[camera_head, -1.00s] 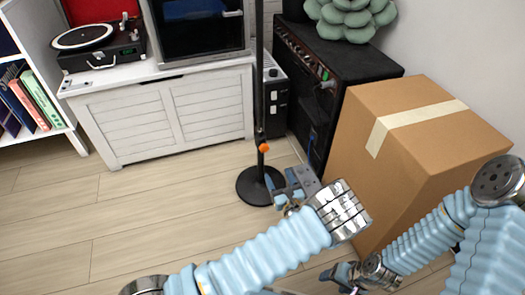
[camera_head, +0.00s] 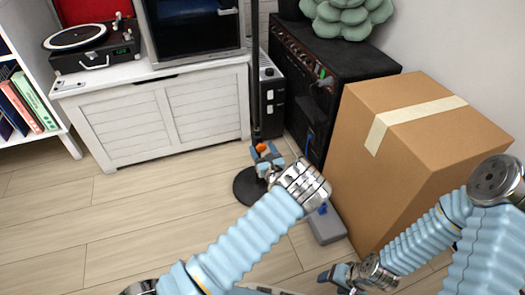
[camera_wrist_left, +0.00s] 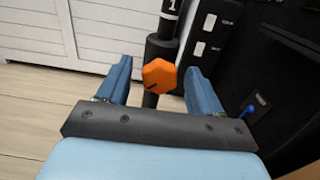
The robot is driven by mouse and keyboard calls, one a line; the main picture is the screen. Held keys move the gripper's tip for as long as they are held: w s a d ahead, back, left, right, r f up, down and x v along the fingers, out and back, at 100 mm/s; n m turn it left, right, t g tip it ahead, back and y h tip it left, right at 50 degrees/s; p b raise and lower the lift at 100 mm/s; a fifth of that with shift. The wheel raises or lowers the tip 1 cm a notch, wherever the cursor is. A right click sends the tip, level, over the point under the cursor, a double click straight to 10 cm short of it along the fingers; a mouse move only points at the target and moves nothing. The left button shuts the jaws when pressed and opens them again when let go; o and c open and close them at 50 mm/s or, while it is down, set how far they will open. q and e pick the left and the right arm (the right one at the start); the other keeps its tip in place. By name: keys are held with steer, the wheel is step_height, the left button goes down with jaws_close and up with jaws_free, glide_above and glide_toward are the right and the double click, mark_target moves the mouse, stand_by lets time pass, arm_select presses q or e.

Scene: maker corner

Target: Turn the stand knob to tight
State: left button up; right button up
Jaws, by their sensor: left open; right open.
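The stand is a black pole (camera_head: 256,70) on a round black base (camera_head: 248,186). Its orange knob (camera_head: 261,147) is on the lower pole. In the left wrist view the knob (camera_wrist_left: 159,75) is a faceted orange piece with a dark mark on its face. My left gripper (camera_head: 268,153) is open at the knob; in the wrist view its blue fingers (camera_wrist_left: 157,85) stand on either side of the knob, with gaps to both. My right gripper (camera_head: 338,277) is open and empty, low at the right by the cardboard box.
A cardboard box (camera_head: 400,170) stands right of the stand. A black amplifier (camera_head: 335,75) and a dark unit with white switches (camera_head: 270,95) are behind it. A white cabinet (camera_head: 150,120) is at the left. A grey pedal-like box (camera_head: 326,226) lies on the floor. Floor at left is clear.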

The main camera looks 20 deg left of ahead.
arm_select(q)
steer(key=shift+c, duration=0.5)
steer(key=c, duration=1)
steer(key=shift+o, duration=0.2)
